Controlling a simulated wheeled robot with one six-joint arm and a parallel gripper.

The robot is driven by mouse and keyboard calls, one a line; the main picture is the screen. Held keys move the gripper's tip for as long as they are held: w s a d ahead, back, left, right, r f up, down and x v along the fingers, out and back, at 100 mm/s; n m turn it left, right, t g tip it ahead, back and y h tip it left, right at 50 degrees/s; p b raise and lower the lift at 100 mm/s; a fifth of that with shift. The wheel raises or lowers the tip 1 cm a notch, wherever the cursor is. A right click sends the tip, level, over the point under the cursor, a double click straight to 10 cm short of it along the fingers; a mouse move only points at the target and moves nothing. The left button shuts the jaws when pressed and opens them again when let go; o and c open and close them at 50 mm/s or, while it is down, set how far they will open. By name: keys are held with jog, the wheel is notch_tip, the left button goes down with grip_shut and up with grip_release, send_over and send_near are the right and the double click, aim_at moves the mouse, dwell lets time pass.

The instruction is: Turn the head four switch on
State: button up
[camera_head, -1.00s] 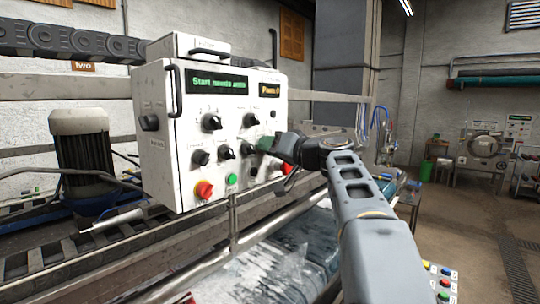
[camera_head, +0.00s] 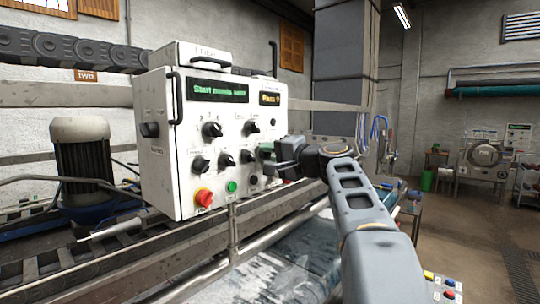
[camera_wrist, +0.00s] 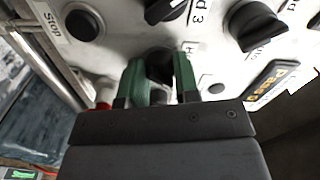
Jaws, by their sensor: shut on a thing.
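A white control box (camera_head: 158,181) with several black rotary switches stands at the left in the head view. My gripper (camera_head: 266,153) is at the right end of the lower switch row. In the wrist view its green fingers (camera_wrist: 160,75) are shut on the sides of a black switch knob (camera_wrist: 159,66). The label beside this knob is mostly covered, with only an "H" showing. A neighbouring knob (camera_wrist: 166,10) has a label ending in "d 3". The held knob's pointer direction is hidden by the fingers.
A red stop button (camera_head: 203,198) and green button (camera_head: 232,187) sit below the switches. A black stop button (camera_wrist: 84,24) is close to my fingers in the wrist view. Metal rails (camera_head: 285,200) run below the box. Open floor lies at the right.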

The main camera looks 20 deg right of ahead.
jog(key=shift+m, duration=0.4)
dwell(0.3)
jog(key=o, duration=0.9)
jog(key=b+v, duration=0.4)
jog(key=v, duration=1)
jog(key=shift+a, duration=0.1)
jog(key=shift+w, duration=0.1)
